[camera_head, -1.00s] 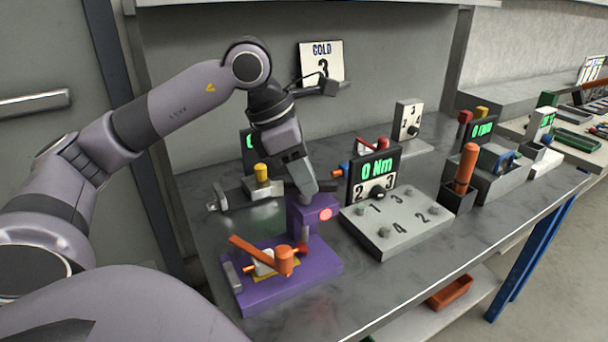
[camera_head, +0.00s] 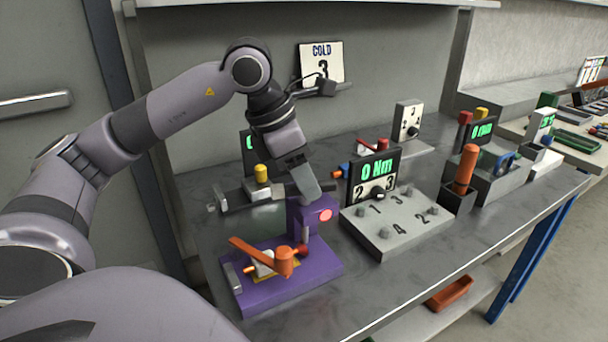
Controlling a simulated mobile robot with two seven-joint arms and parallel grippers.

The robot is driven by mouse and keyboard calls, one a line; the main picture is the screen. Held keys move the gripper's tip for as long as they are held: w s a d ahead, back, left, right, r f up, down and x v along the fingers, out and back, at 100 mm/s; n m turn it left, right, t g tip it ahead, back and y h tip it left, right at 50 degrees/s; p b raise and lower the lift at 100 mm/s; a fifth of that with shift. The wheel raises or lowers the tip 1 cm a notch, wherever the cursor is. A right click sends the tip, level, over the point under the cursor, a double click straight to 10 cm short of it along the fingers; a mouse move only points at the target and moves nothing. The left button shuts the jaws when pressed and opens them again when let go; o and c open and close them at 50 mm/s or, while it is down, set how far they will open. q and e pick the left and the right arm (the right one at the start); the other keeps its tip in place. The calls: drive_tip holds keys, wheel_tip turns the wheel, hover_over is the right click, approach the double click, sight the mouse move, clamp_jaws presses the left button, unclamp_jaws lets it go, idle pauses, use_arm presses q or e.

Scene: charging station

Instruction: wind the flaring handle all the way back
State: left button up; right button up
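A purple flaring station (camera_head: 318,272) stands at the front left of the bench, with an upright purple block (camera_head: 300,215) carrying a round red light. An orange handle (camera_head: 258,250) lies slanted across it, joined to an orange hub (camera_head: 285,262). A small red-tipped part (camera_head: 302,250) sits beside the hub. My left gripper (camera_head: 312,192) points down at the top of the purple block, above and behind the orange handle and apart from it. Its fingers overlap in this view, so their opening and any contact with the block are unclear. My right gripper is out of view.
Right of the station are a grey numbered block (camera_head: 400,228) and a "0 Nm" display (camera_head: 378,170). An orange-handled tool stands in a dark holder (camera_head: 458,198). A yellow-capped fixture (camera_head: 262,173) is behind the station. Bare bench (camera_head: 345,275) shows at the front edge.

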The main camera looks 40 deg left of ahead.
sight(288, 186)
use_arm(q)
drive_tip(key=p+v, duration=0.1)
drive_tip(key=v, duration=0.5)
drive_tip(key=shift+r, duration=0.2)
drive_tip(key=shift+s+a+r, duration=0.15)
drive_tip(key=shift+r, duration=0.25)
